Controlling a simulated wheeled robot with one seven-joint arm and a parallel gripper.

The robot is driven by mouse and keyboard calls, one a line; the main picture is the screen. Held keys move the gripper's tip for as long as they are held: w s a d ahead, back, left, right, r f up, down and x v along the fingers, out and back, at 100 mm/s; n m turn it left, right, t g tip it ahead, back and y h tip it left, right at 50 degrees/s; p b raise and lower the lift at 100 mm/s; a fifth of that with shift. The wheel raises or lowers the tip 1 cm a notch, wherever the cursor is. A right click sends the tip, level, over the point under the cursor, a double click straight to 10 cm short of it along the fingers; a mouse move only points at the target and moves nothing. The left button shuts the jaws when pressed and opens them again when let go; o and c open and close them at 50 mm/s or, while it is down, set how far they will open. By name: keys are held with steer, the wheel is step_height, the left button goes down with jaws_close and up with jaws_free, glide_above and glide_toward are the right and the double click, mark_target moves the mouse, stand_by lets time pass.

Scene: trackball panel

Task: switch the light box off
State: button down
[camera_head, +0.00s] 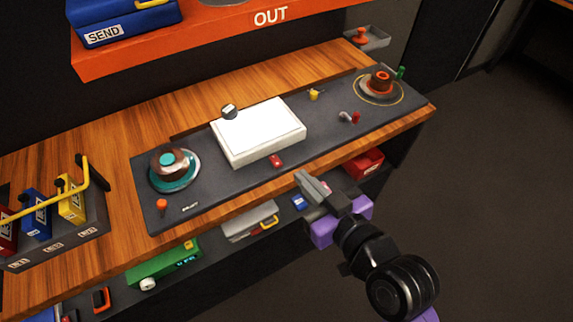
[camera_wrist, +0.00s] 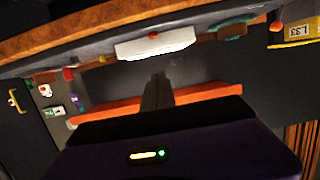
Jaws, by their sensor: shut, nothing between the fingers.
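The light box (camera_head: 258,128) is a flat white box with a bright top, lying mid-panel on the dark grey trackball panel (camera_head: 218,183). A small red switch-like part (camera_head: 276,161) sits at its front edge; I cannot tell its position. My gripper (camera_head: 308,184) is shut and empty. It is in front of the wooden bench edge, to the right of and nearer than the red part, touching neither it nor the box. In the wrist view the scene looks upside down; the light box (camera_wrist: 155,43) shows beyond my fingers (camera_wrist: 158,88).
A teal-ringed trackball (camera_head: 172,168) is at the panel's left and an orange one (camera_head: 380,85) at its right. Small knobs stand near both. The orange OUT shelf (camera_head: 200,38) overhangs behind. A binder rack (camera_head: 85,225) is at left. Items fill the lower shelf.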

steer(key=p, duration=0.2)
glide_above(274, 159)
steer(key=s+d, duration=0.3)
steer(key=s, duration=0.1)
step_height(274, 159, down, 2)
steer(key=f, duration=0.2)
steer(key=a+f, duration=0.1)
steer(key=shift+w+f, duration=0.1)
steer(key=shift+w, duration=0.2)
steer(key=shift+f, duration=0.65)
steer(key=f+b, duration=0.1)
steer(key=b, duration=0.3)
steer(key=shift+d+f+t+y, duration=0.1)
steer(key=shift+f+t+y, duration=0.05)
steer(key=shift+t+y, duration=0.15)
steer(key=shift+r, duration=0.35)
